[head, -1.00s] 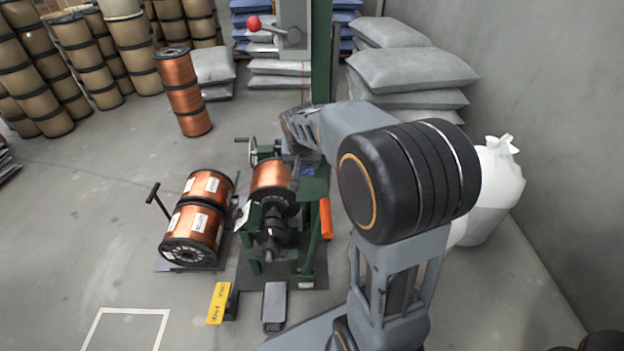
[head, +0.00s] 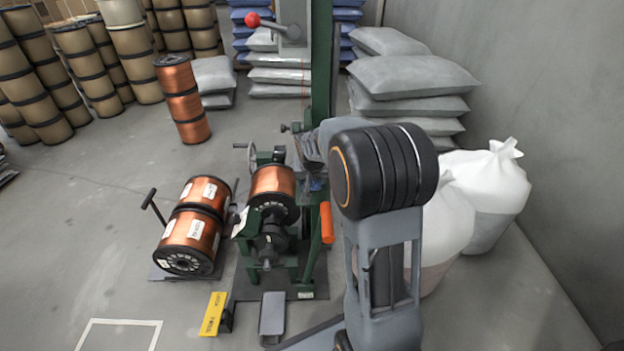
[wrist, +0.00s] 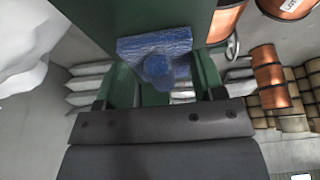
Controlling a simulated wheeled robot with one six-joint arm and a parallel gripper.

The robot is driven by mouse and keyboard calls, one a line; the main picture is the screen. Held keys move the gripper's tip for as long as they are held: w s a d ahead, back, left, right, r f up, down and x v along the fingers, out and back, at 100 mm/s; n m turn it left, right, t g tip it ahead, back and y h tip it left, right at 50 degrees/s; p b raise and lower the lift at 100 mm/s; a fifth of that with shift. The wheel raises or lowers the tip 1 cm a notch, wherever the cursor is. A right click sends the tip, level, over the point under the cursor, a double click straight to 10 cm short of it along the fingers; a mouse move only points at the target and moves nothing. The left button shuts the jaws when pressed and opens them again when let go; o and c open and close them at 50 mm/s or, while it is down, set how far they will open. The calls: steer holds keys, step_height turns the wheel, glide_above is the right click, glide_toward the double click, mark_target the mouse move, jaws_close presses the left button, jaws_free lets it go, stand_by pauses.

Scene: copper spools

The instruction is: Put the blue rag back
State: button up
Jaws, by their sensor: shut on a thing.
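The blue rag (wrist: 155,48), crumpled with a lump in its middle, shows in the wrist view between the fingers of my gripper (wrist: 163,75). My gripper is shut on it. The rag lies close against a green part of the winding machine (wrist: 135,18); I cannot tell whether it touches. In the head view a small blue patch (head: 317,184), probably the rag, shows beside the machine stand, below my wrist. My arm hides most of the gripper there.
The machine carries a copper spool (head: 272,180) and an orange handle (head: 326,222). Two copper spools (head: 197,228) lie on a cart to its left. White sacks (head: 485,195) stand to the right of my arm. The floor at left is open.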

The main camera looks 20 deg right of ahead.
steer(key=o, duration=0.4)
steer(key=shift+f, duration=0.1)
steer(key=o, duration=0.4)
steer(key=shift+o, duration=0.2)
steer(key=shift+r, duration=0.4)
steer(key=p+v, duration=0.4)
steer(key=v, duration=0.6)
steer(key=s+a+n+y, duration=0.1)
steer(key=s+a, duration=0.3)
steer(key=s, duration=0.5)
steer(key=s+a+n+g, duration=0.1)
steer(key=s+a+n, duration=0.2)
steer(key=s, duration=0.7)
steer(key=shift+s+a+n+y, duration=0.3)
steer(key=shift+a+y, duration=0.1)
steer(key=shift+a, duration=0.4)
